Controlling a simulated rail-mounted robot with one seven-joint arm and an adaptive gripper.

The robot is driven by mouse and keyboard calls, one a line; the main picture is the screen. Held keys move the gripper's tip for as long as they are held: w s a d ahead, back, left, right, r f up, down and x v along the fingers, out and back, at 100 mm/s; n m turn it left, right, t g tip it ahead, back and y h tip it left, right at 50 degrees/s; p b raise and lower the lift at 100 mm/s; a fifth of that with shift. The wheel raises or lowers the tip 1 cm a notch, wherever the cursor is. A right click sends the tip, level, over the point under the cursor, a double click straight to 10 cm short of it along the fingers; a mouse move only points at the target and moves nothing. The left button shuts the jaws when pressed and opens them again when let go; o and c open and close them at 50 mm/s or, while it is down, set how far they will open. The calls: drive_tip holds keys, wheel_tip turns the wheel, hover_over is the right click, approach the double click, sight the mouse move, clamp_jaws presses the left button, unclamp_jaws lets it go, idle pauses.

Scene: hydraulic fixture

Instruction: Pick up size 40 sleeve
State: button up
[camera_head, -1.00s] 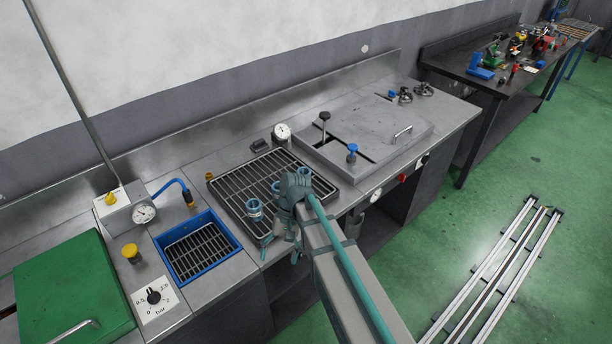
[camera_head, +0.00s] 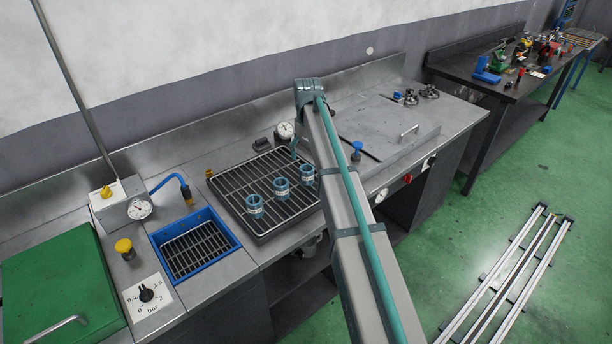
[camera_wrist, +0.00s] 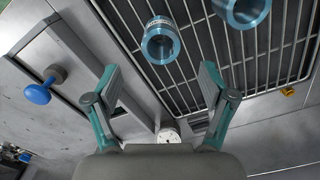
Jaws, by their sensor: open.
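Three blue-grey ring-shaped sleeves stand on the grate: a left one (camera_head: 255,206), a middle one (camera_head: 281,188) and a right one (camera_head: 307,173). Their size marks are too small to read. The wrist view shows two sleeves, one near the top centre (camera_wrist: 161,43) and one cut by the top edge (camera_wrist: 243,10). My gripper (camera_wrist: 160,75) is open and empty, its fingers apart. The top-centre sleeve lies beyond the fingertips, roughly in line with the gap. In the head view my arm hides most of the gripper.
The black grate (camera_head: 232,187) sits in the steel bench. A gauge (camera_head: 285,130) stands behind it, a blue-topped knob (camera_head: 357,147) and a flat metal cover (camera_head: 400,125) to the right. A blue-rimmed basin (camera_head: 165,240) lies left.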

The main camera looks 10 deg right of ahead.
sight(307, 168)
drive_tip(key=shift+s+f+p, duration=0.1)
drive_tip(key=shift+f+p, duration=1.45)
drive_tip(key=shift+f, duration=2.6)
clamp_jaws()
